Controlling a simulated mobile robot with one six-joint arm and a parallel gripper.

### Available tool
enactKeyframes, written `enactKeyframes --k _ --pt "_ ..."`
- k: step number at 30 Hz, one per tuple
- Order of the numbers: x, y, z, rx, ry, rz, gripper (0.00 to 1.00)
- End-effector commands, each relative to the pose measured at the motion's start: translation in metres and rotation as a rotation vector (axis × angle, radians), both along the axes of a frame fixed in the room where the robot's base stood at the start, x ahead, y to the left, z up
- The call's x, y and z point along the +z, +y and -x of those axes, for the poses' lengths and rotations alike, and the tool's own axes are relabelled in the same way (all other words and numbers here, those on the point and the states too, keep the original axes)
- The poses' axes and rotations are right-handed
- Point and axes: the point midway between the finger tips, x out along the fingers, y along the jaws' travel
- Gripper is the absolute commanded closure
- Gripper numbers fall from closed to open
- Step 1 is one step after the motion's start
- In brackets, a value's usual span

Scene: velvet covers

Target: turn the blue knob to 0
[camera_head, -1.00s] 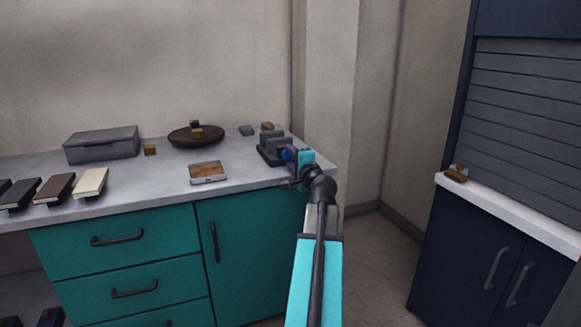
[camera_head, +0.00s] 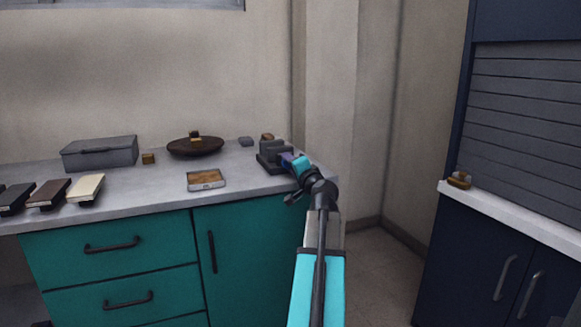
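A dark grey stepped device (camera_head: 270,158) sits at the right end of the grey counter. A small bluish-purple patch, which looks like part of the blue knob (camera_head: 287,158), shows between the device and my gripper. My gripper (camera_head: 294,166) is at the device's right front side, with its cyan part tilted. It hides most of the knob. I cannot tell whether its fingers are around the knob, touching it or apart. The knob's pointer and any numbers cannot be made out.
The counter (camera_head: 140,187) also holds a tan-screened tablet (camera_head: 206,179), a brown bowl (camera_head: 196,147) with small blocks, a grey box (camera_head: 100,153) and several books at the left. A navy cabinet with a white top (camera_head: 510,218) stands at the right.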

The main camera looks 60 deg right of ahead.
Motion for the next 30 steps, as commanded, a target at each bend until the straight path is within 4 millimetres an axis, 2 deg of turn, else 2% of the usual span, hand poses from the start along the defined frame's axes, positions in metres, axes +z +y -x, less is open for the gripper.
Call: enactKeyframes --k 4,5,7,8,20,30 --pt "-0.0003 -0.0003 0.0004 0.000 0.000 -0.001 0.85" --pt "-0.0003 -0.0003 0.0004 0.000 0.000 -0.001 0.58" --pt "-0.0003 -0.0003 0.0004 0.000 0.000 -0.001 0.46" --pt "-0.0003 -0.0003 0.0004 0.000 0.000 -0.001 0.44" --pt "-0.0003 0.0002 0.0001 0.001 -0.008 -0.014 0.44" --pt "0.0012 0.0011 -0.0006 0.003 -0.080 -0.116 0.44"
